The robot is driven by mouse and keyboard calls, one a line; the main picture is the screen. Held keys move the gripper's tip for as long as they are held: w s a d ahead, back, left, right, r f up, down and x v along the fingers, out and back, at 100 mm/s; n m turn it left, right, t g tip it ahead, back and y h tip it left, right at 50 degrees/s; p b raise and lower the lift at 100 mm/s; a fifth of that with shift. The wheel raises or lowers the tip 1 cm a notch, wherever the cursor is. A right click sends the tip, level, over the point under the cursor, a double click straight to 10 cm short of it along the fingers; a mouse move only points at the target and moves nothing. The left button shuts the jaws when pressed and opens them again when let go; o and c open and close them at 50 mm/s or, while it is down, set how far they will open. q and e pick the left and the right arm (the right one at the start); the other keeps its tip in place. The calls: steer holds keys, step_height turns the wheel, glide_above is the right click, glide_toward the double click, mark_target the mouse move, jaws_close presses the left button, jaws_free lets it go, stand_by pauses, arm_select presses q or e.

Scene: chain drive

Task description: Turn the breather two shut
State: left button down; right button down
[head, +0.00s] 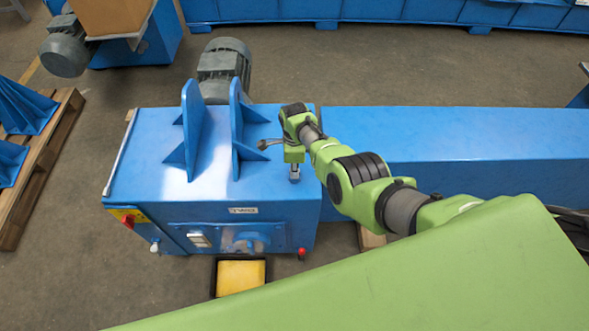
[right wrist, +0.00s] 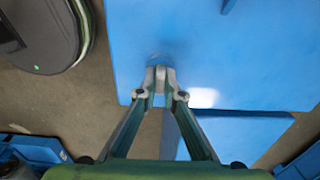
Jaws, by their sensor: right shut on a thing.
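The breather (right wrist: 158,60) is a small blue-grey knob on the top of the blue drive housing (head: 218,190), near its right edge. In the head view the breather is mostly hidden under my right gripper (head: 294,175). My right gripper points down at it, and in the right wrist view its fingertips (right wrist: 160,78) are closed together on the knob. The breather's turn position cannot be read. A small label plate (head: 243,210) with lettering, seemingly TWO, is on the housing's front edge. My left gripper is not in view.
Two upright blue lugs (head: 192,130) stand left of my right gripper on the housing. A grey motor (head: 224,66) is behind. A yellow-filled tray (head: 240,277) and a red knob (head: 302,252) are in front.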

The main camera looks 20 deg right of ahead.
steer(key=shift+w+r, duration=0.2)
steer(key=shift+w, duration=0.05)
steer(key=c, duration=2.2)
jaws_free()
steer(key=shift+o, duration=0.2)
steer(key=shift+s, duration=0.2)
step_height(320, 180, up, 12)
